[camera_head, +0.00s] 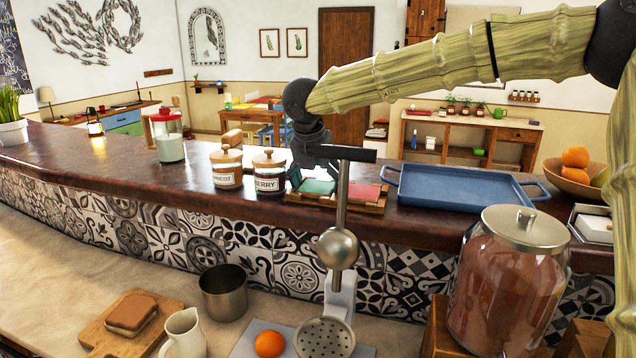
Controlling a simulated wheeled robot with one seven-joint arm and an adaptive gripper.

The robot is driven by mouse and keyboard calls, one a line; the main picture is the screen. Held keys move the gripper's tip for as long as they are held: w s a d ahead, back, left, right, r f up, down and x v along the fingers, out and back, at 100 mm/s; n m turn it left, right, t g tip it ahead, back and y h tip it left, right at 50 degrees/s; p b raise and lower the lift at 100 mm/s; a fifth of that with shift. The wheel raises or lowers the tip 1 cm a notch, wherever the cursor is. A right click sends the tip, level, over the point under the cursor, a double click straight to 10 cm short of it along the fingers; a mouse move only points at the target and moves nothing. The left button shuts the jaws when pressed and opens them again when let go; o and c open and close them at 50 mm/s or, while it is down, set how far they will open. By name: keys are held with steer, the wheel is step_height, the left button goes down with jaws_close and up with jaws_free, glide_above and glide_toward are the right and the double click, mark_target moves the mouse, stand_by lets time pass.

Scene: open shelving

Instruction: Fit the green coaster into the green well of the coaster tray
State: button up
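The coaster tray (296,200) is a low wooden holder on the dark counter, near its front edge. A green coaster surface (316,187) shows at the tray's left part. A red one (366,193) shows in its right part. My gripper (310,181) is dark and points down just above the green coaster. Its fingers are small here and partly behind the juicer's handle, so I cannot tell whether they are open, or hold or touch the coaster. I also cannot tell whether the coaster lies flat in its well.
The metal juicer (338,248) stands in front, its post and handle crossing the view of the tray. Two labelled jars (269,174) stand close left of the tray. A blue tray (455,188) lies close right. A large glass jar (512,285) is at the front right.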

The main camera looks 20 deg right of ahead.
steer(key=shift+r, duration=0.6)
steer(key=b+v, duration=0.1)
steer(key=v, duration=1)
steer(key=shift+r+b, duration=0.25)
steer(key=shift+b, duration=0.05)
steer(key=shift+s+a, duration=0.1)
